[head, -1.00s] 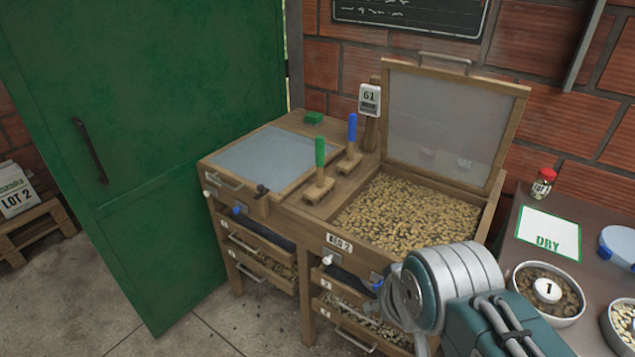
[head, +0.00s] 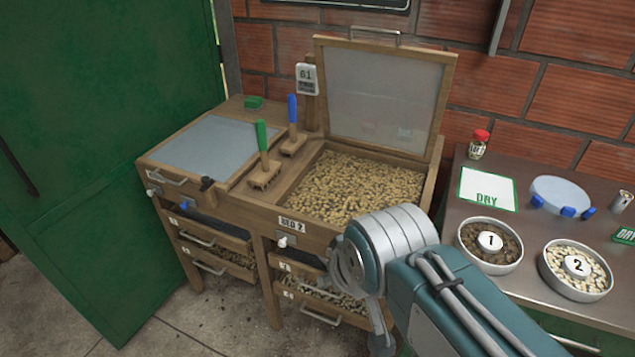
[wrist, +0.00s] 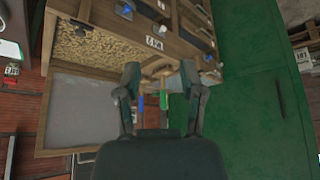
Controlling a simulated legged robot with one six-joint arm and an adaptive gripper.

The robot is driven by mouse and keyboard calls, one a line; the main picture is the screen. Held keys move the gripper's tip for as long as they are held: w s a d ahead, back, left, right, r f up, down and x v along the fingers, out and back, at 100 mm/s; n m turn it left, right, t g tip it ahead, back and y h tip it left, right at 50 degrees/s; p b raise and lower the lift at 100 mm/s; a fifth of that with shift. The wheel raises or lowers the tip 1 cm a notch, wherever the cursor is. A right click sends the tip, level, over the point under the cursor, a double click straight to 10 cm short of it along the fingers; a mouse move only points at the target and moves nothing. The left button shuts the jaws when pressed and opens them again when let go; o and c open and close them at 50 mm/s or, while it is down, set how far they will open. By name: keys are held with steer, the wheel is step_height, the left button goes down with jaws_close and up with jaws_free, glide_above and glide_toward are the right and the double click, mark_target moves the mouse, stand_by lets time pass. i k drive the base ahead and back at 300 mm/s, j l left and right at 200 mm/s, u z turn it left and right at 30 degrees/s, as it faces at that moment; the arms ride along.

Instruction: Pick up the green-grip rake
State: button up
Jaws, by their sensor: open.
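The green-grip rake (head: 262,140) stands upright, tilted slightly, with its wooden head on the divider of the wooden drying bench (head: 240,198). The blue-grip rake (head: 292,115) stands just behind it to the right. In the wrist view, my gripper (wrist: 160,73) is open and empty. The green grip (wrist: 164,102) and the blue grip (wrist: 141,102) show between its fingers, beyond them and not touching as far as I can tell. In the head view my arm is at the right front of the bench and the fingers are hidden.
A raised mesh lid (head: 382,95) stands behind the bean-filled bed (head: 360,185). A closed mesh lid (head: 205,145) lies left of the rakes. A tall green door (head: 90,190) is at left. A side table at right holds bowls (head: 490,262) and a DRY card (head: 487,187).

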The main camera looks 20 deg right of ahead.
mark_target(269, 168)
steer(key=i+j+z, duration=0.35)
steer(key=i+j, duration=0.85)
steer(key=j, duration=0.1)
